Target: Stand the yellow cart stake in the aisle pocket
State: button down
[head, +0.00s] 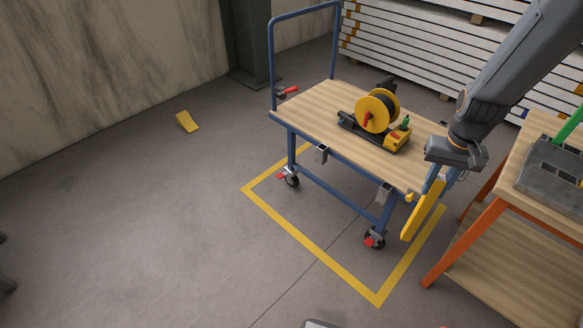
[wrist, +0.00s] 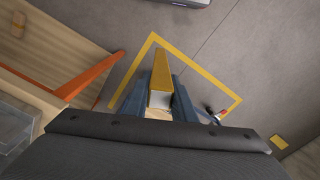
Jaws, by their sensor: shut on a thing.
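The yellow cart stake (head: 422,212) hangs tilted from my gripper (head: 436,183), off the near right corner of the cart (head: 310,103). My gripper is shut on its upper part. Two grey metal pockets are on the cart's near long side: a left one (head: 321,154) and a right one (head: 384,193) by the corner leg. The stake is apart from both. I cannot tell which is the aisle pocket.
A yellow and black reel device (head: 378,112) sits on the cart deck. An orange-legged bench (head: 486,225) with a grey tray (head: 545,180) stands close on the right. A yellow floor outline (head: 310,238) surrounds the cart. A yellow wedge (head: 187,122) lies left. Floor in front is clear.

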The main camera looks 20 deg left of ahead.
aim_at(311, 115)
jog(key=u, duration=1.85)
jog(key=i, duration=2.5)
jog(key=z, duration=3.25)
